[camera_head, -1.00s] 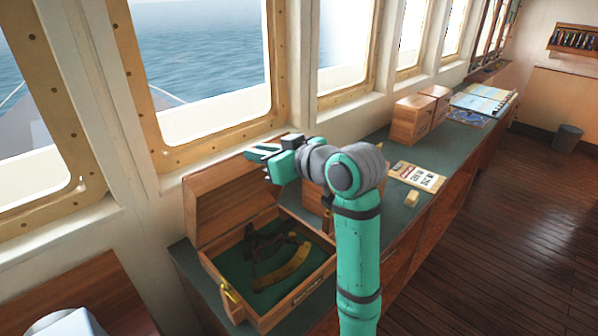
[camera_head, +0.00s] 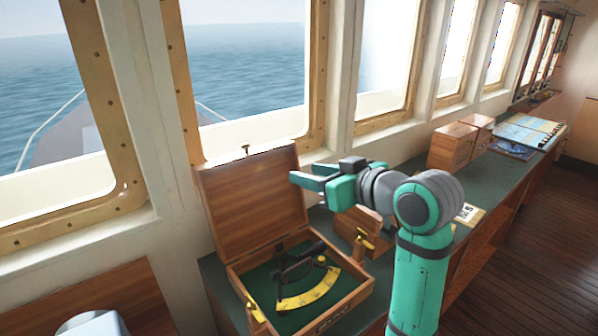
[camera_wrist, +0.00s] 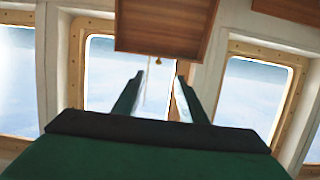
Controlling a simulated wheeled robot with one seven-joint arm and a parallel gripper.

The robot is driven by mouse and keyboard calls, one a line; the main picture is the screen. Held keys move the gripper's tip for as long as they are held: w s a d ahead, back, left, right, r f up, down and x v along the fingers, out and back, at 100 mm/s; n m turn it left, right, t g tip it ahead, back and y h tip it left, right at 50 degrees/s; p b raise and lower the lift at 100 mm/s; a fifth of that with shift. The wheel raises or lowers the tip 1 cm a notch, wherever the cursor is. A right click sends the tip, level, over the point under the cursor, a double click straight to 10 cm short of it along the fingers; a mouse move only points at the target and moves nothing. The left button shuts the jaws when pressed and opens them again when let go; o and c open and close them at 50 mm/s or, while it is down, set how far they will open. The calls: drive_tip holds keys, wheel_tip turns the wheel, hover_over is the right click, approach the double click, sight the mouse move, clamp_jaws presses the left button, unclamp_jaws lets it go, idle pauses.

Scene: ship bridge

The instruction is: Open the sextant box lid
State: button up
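The wooden sextant box (camera_head: 345,309) sits on the green-topped counter, with its lid (camera_head: 252,207) raised and standing up at the back. A sextant with a yellow arc (camera_head: 308,292) lies on the box's green lining. My gripper (camera_head: 303,176) is open and empty, to the right of the lid and above the box. In the wrist view its two fingers (camera_wrist: 157,88) are apart with nothing between them. A wooden panel that looks like the lid (camera_wrist: 163,28) hangs at the top of that view, beyond the fingertips.
The counter (camera_head: 487,200) runs along the windows to the right. Wooden boxes (camera_head: 452,146) and an open chart book (camera_head: 530,131) stand farther along it. The wooden floor (camera_head: 530,240) at right is clear.

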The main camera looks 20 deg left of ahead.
drive_tip(key=v, duration=0.4)
drive_tip(key=shift+s+d, duration=0.1)
drive_tip(key=shift+d, duration=0.1)
idle(0.3)
